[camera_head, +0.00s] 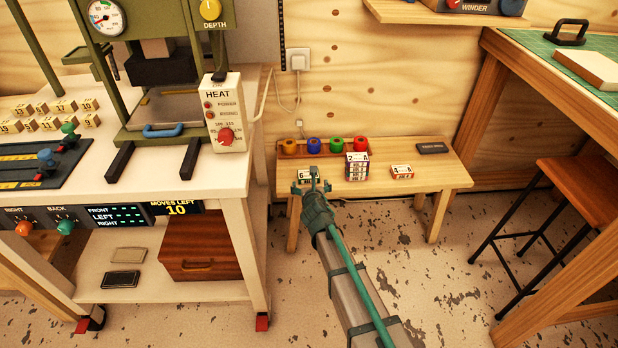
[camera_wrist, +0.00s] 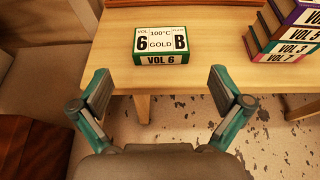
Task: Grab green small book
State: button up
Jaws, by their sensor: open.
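A small green-edged book marked VOL 6 (camera_wrist: 160,45) lies flat near the front edge of the low wooden bench, with a white label reading 6, 100°C, GOLD and B. In the head view this book (camera_head: 307,176) is partly covered by my gripper (camera_head: 318,183). My gripper is open and empty in the wrist view (camera_wrist: 160,90). Its two fingers are spread wide on the near side of the book, one toward each side, and do not touch it.
A stack of several books (camera_head: 356,166) stands right of the green book. A red-edged book (camera_head: 401,172) and a dark flat case (camera_head: 432,148) lie farther right. Coloured foil rolls (camera_head: 337,144) stand behind. The white press table (camera_head: 232,186) is close on the left.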

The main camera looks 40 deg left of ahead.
aim_at(309, 177)
jog(key=b+x, duration=0.2)
jog(key=x, duration=0.6)
jog(key=shift+w+a+f, duration=0.15)
jog(key=shift+w+f, duration=0.05)
jog(key=shift+f, duration=0.1)
jog(key=c, duration=1)
